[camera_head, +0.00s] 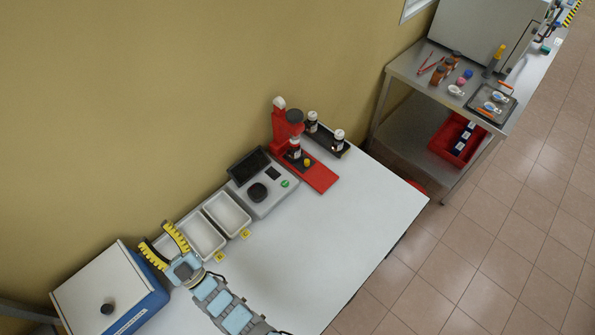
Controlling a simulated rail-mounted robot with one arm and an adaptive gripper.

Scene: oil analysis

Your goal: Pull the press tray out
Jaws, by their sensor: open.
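A red press (284,124) with a dark round head stands at the back of the white table. A flat red plate (322,178) reaches forward from its foot onto the table; I cannot tell whether this is the sliding tray or a fixed base. A small dark bottle with a white label (295,146) and a yellow-topped item (307,162) are at the press's foot. My gripper (154,233) is open and empty at the lower left, its yellow fingers spread toward the wall. It is well to the left of the press, not touching it.
A grey device with a dial (262,190) and two white trays (228,213) stand between my gripper and the press. A blue-and-white box (110,290) is left of my gripper. The table's right front (350,235) is clear.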

